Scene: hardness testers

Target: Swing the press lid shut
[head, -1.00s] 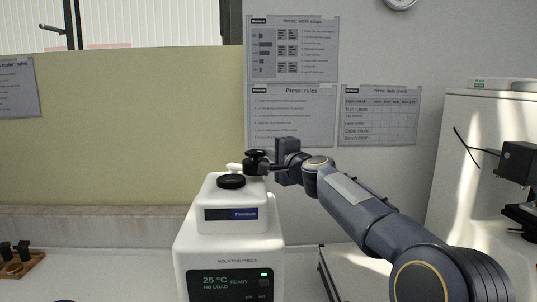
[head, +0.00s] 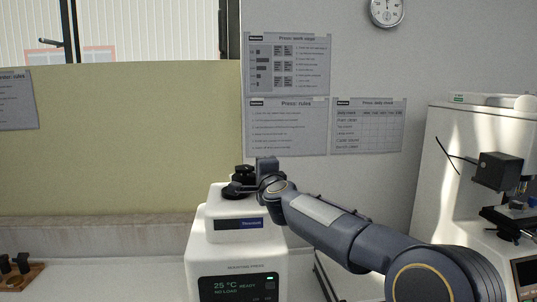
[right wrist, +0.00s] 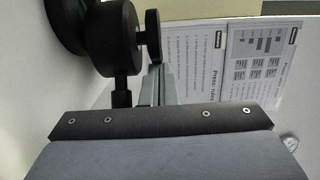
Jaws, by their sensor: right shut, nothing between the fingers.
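The white press (head: 212,262) stands at the centre of the head view, its display reading 25 °C and NO LOAD. Its black lid with a knob (head: 243,171) is over the black round part (head: 236,191) on top; whether it is fully seated I cannot tell. My right gripper (head: 260,183) is shut and empty, at the right side of the lid, close against it. In the right wrist view the black cylindrical lid part (right wrist: 108,40) is just beyond the fingers (right wrist: 156,86). Contact is unclear. My left gripper is out of view.
A white tester (head: 440,180) with a dark head stands at the right. A wooden block with black pieces (head: 18,275) lies at the lower left. A yellow-green panel (head: 120,140) and paper notices (head: 286,125) are behind.

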